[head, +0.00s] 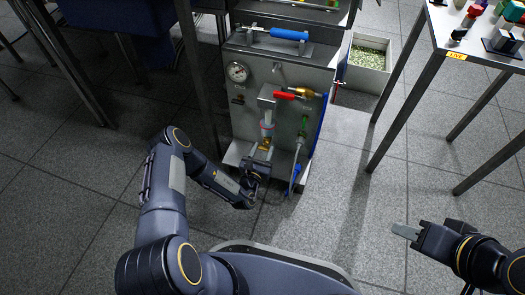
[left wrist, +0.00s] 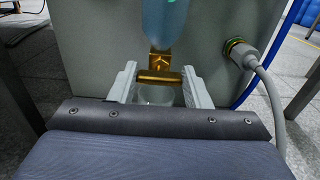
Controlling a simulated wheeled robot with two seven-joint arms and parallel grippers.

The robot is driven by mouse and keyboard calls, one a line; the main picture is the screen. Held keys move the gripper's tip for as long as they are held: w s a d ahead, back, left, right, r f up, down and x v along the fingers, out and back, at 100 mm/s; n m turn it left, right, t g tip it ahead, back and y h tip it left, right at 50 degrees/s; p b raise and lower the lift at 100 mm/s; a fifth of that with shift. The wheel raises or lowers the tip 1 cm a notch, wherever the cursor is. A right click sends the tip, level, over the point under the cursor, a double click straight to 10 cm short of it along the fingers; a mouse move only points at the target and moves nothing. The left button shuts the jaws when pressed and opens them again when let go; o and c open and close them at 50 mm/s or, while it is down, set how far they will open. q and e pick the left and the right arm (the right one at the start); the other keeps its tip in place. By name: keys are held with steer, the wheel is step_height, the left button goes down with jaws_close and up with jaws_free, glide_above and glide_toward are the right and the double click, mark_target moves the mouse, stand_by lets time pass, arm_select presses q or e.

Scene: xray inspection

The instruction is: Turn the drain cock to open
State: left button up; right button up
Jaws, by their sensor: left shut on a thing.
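The brass drain cock (left wrist: 160,60) hangs under a bluish translucent bowl (left wrist: 170,22) on the front of a grey panel. Its brass handle (left wrist: 160,76) lies crosswise in the left wrist view. My left gripper (left wrist: 159,84) has its two pale fingers at the two ends of this handle and is shut on it. In the head view my left gripper (head: 261,159) is low in front of the panel, just below the bowl (head: 267,127), and the cock is hard to make out there. My right gripper (head: 405,232) is apart at the lower right, with nothing visible in it; its finger gap cannot be made out.
The grey panel (head: 248,110) carries a gauge (head: 237,72), a red-handled valve (head: 286,95) and a grey hose (head: 298,155) right of the cock. A bin of green-white bits (head: 369,57) stands behind. A table (head: 481,42) is at right. The floor between is clear.

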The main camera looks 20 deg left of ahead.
arm_select(q)
steer(key=shift+n, duration=0.3)
steer(key=shift+a+f+n+p, duration=0.15)
steer(key=shift+n+p, duration=0.4)
steer(key=shift+n, duration=3.7)
steer(key=shift+a+f+n+p, duration=0.1)
steer(key=shift+n+p, duration=0.4)
steer(key=shift+n, duration=3.75)
steer(key=o, duration=1)
